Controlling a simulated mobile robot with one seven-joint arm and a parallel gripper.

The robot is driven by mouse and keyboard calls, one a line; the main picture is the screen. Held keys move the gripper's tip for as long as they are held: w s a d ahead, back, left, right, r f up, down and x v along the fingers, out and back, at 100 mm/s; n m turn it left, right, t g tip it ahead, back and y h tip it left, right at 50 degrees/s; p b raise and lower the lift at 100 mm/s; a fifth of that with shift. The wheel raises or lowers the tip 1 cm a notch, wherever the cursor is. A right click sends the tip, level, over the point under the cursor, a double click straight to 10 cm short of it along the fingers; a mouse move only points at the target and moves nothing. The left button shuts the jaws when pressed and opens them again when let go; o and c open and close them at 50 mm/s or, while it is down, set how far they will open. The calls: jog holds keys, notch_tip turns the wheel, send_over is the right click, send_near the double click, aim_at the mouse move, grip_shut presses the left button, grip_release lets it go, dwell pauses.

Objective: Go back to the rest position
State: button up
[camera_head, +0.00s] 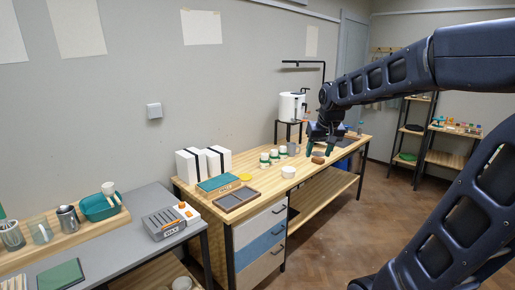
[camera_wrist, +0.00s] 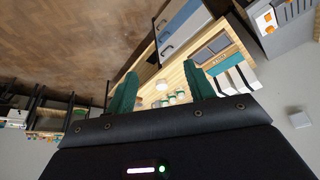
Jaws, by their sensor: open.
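My gripper (camera_head: 321,146) hangs above the far part of the wooden workbench (camera_head: 257,201) in the head view, at the end of my outstretched arm. In the wrist view its two green fingers (camera_wrist: 160,90) stand wide apart with nothing between them. The bench top, with a small white bowl (camera_wrist: 161,85) and several small jars (camera_wrist: 176,98), shows beyond the fingers. In the head view a small brown block (camera_head: 318,160) lies on the bench just below the gripper, apart from it as far as I can tell.
The white bowl (camera_head: 288,172), green-banded jars (camera_head: 274,156), a dark tray (camera_head: 236,200) and white boxes (camera_head: 190,165) stand on the bench. A grey table (camera_head: 135,226) is at the left. Shelves (camera_head: 448,160) stand at the back right. The brown floor (camera_head: 330,235) beside the bench is clear.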

jog(key=s+d+f, duration=0.2)
jog(key=s+d, duration=0.1)
jog(key=s, duration=0.5)
jog(key=s+d+f+m, duration=0.1)
jog(key=s+d, duration=0.3)
jog(key=s, duration=0.4)
jog(key=shift+d+f+h, duration=0.15)
jog(key=shift+f+h, duration=0.25)
jog(key=shift+f, duration=0.35)
